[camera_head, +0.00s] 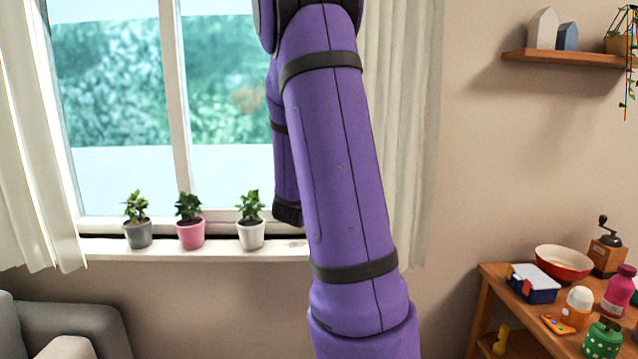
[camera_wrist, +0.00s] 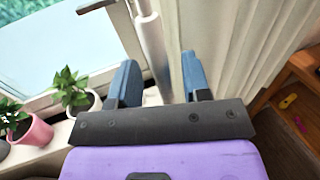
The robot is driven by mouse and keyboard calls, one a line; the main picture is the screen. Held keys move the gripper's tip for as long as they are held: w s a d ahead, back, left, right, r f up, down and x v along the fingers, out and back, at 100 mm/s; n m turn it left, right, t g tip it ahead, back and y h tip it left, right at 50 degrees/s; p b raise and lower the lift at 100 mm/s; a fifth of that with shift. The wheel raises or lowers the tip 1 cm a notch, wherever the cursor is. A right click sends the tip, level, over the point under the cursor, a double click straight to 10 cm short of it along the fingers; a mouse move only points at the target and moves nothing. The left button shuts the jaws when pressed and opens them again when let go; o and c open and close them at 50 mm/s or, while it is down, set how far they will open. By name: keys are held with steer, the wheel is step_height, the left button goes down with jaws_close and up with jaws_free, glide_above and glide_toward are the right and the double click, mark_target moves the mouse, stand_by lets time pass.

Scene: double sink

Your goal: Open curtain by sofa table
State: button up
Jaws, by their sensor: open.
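Two off-white curtains flank the window: the left curtain (camera_head: 30,150) and the right curtain (camera_head: 425,130), which is partly hidden behind my purple arm. In the wrist view my gripper (camera_wrist: 158,75) is open, with its two blue fingers apart. The right curtain (camera_wrist: 240,40) hangs just right of and beyond the fingers, its folds bunched. A white upright rod (camera_wrist: 151,38) shows beyond and between the fingers; I cannot tell whether it touches them. The side table (camera_head: 490,300) stands at the right.
Three potted plants, in grey (camera_head: 138,235), pink (camera_head: 190,236) and white (camera_head: 250,235) pots, stand on the window sill (camera_head: 100,250). A grey sofa (camera_head: 70,325) is at lower left. A shelf (camera_head: 565,58) hangs at upper right. The wall between curtain and side table is clear.

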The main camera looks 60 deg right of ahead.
steer(key=v, duration=0.7)
steer(key=shift+a, duration=0.25)
steer(key=shift+s, duration=0.1)
steer(key=s+a+r+m+g+y, duration=0.1)
steer(key=s+a+m+g+y, duration=0.5)
steer(key=s+a+m, duration=0.6)
steer(key=a+r+m+t+y, duration=0.2)
steer(key=a+m+t+y, duration=0.1)
steer(key=a, duration=0.7)
steer(key=s+a+r+m+t+y, duration=0.1)
steer(key=a+r+m+t+y, duration=0.1)
steer(key=a+m+y, duration=0.4)
steer(key=a+y, duration=0.2)
steer(key=a, duration=0.2)
steer(key=shift+a+m+t, duration=0.3)
steer(key=shift+a+t, duration=0.1)
